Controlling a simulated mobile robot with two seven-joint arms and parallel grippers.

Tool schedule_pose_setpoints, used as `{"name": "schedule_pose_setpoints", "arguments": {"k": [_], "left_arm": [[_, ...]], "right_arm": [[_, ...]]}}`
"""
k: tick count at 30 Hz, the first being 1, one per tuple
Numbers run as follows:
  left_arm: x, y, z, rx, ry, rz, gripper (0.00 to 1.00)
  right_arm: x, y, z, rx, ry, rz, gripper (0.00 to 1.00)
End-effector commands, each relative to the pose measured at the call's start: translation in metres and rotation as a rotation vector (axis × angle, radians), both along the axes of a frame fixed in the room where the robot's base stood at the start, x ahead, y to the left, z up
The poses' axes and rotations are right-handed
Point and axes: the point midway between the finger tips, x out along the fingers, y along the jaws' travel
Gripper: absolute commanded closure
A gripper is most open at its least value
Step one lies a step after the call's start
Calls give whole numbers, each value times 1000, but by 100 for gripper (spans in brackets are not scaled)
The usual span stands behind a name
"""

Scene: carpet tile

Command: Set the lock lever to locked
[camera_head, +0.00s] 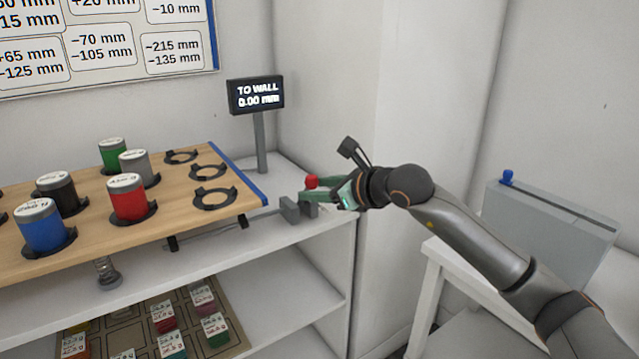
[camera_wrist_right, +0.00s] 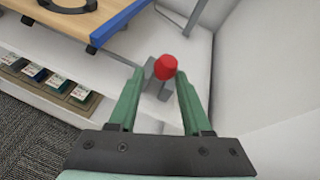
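The lock lever has a red knob (camera_head: 311,181) and stands by grey metal blocks (camera_head: 290,210) at the right end of the shelf top. The red knob (camera_wrist_right: 166,67) also shows in the right wrist view, above a grey bracket (camera_wrist_right: 155,85). My right gripper (camera_head: 318,189) reaches in from the right at the knob. In the right wrist view its green fingers (camera_wrist_right: 157,88) are apart, with the knob just beyond and between their tips. Whether a finger touches the knob I cannot tell. My left gripper is not in view.
A tilted wooden board (camera_head: 170,200) with coloured canisters and black ring holders lies left of the lever. A display post (camera_head: 256,95) reading "TO WALL 0.00 mm" stands behind. A wall (camera_head: 420,100) is close on the right. A lower shelf holds labelled blocks (camera_head: 165,318).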

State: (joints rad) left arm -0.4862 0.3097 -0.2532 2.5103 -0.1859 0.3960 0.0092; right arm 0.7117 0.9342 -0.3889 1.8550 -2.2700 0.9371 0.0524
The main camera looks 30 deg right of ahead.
Motion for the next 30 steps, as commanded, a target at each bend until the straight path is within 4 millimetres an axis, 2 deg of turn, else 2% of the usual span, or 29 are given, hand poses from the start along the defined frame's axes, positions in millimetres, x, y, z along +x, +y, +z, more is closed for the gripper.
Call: {"name": "schedule_pose_setpoints", "arguments": {"k": [1, 5, 12, 16, 23, 30], "left_arm": [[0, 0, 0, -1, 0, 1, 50], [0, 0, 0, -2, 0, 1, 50], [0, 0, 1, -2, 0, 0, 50], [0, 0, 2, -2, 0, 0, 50], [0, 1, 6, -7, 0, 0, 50], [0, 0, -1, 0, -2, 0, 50]], "right_arm": [[0, 1, -1, 0, 2, 2, 48], [0, 0, 2, 0, -4, 0, 35], [0, -1, 5, -1, -11, -1, 35], [-7, -4, 8, -3, -13, -2, 35], [-45, -13, 23, -9, -9, -1, 35], [-83, -24, 35, -7, -7, -4, 35]]}}
